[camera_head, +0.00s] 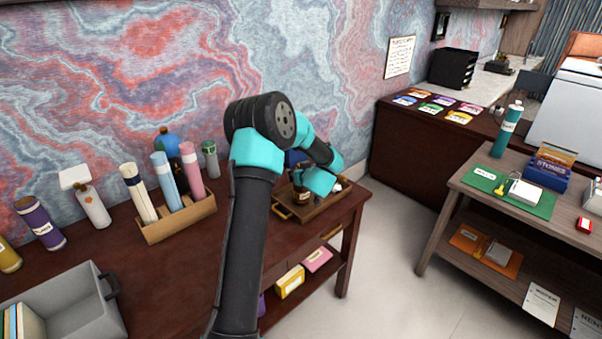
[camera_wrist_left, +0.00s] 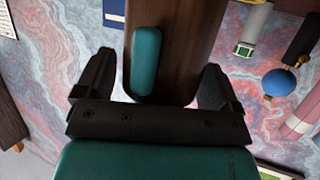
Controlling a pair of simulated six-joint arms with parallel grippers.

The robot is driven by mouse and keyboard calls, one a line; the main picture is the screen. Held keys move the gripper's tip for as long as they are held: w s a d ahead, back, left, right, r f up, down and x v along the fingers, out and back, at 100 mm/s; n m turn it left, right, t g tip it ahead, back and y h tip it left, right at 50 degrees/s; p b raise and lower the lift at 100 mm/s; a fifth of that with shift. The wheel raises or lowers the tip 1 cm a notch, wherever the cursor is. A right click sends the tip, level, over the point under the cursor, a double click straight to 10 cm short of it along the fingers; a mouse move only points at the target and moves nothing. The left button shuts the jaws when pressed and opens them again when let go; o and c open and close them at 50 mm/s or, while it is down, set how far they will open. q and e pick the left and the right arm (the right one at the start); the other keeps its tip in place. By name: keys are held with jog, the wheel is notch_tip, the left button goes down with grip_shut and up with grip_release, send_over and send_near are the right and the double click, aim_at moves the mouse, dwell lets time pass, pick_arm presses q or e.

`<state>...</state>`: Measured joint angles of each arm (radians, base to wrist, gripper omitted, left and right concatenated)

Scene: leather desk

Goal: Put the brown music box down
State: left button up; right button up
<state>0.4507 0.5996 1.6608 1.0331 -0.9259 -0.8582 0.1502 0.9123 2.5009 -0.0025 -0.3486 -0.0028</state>
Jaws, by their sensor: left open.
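A brown wooden object with a rounded teal part on it, probably the brown music box (camera_wrist_left: 196,40), fills the upper middle of the left wrist view. My left gripper (camera_wrist_left: 155,80) is open, with one black finger on each side of it; I cannot tell whether they touch it. In the head view my left gripper (camera_head: 302,180) is small and partly hidden by my own arm, over a wooden tray (camera_head: 322,208) at the table's right end. I cannot make out the music box clearly there. My right gripper is not in view.
A wooden rack (camera_head: 180,226) with several tall bottles stands left of my arm. A grey bin (camera_head: 88,312) is at the front left. A side table (camera_head: 452,190) stands apart on the right, with a green mat (camera_head: 508,196) on it.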

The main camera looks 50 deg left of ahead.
pick_arm(q)
jog(key=shift+s+d+r, duration=0.15)
jog(key=shift+d+r, duration=0.2)
jog(key=v, duration=1.1)
jog(key=shift+s, duration=0.1)
jog(key=s+d+f+m+t+h, duration=0.25)
jog(key=d+f+m+h, duration=0.65)
jog(key=d+f, duration=1.05)
jog(key=s+d+f+m+g+h, duration=0.1)
jog(key=s+d+f+g+h, duration=0.2)
jog(key=s+d+f, duration=0.2)
jog(key=s+d+f+m+g+h, duration=0.1)
jog(key=s+d+f+g+h, duration=0.2)
jog(key=s+d+f, duration=0.3)
jog(key=s+d+h, duration=0.1)
jog(key=s+d, duration=0.2)
jog(key=s, duration=0.2)
jog(key=shift+m+g+h, duration=0.3)
jog(key=shift+m+g, duration=0.05)
jog(key=shift+m, duration=0.05)
jog(key=shift+d, duration=0.1)
